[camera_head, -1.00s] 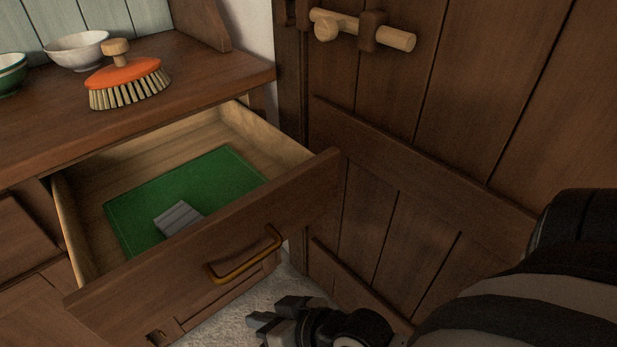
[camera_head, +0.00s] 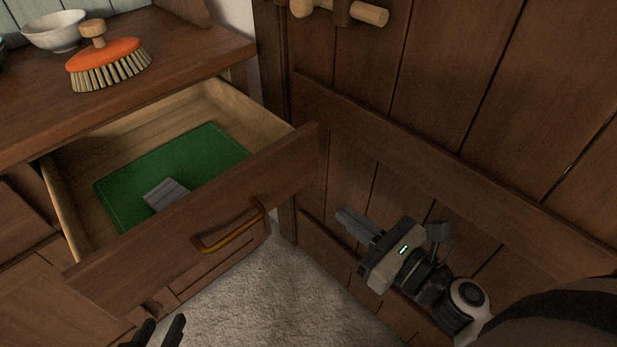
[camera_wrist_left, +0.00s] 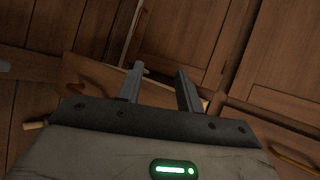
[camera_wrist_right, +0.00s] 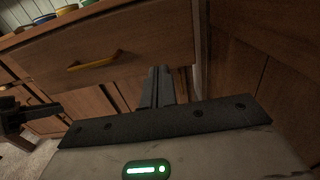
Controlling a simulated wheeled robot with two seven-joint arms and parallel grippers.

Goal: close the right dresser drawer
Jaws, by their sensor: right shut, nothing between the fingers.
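The right dresser drawer (camera_head: 205,225) is pulled far out in the head view, with a brass handle (camera_head: 232,232) on its wooden front. A green mat (camera_head: 205,155) and a small grey ridged block (camera_head: 165,194) lie inside. My right gripper (camera_head: 355,226) is shut and empty, to the right of the drawer front and apart from it. In the right wrist view its closed fingers (camera_wrist_right: 158,84) are below and to the right of the drawer handle (camera_wrist_right: 95,62). My left gripper (camera_head: 162,331) is at the bottom edge of the head view, below the drawer front. Its fingers (camera_wrist_left: 160,88) are apart and empty.
The dresser top (camera_head: 180,60) holds an orange brush (camera_head: 105,62) and a white bowl (camera_head: 55,31). A plank door (camera_head: 430,110) with a wooden latch (camera_head: 345,12) stands close behind and right of my right gripper. The pale floor (camera_head: 270,300) before the drawer is clear.

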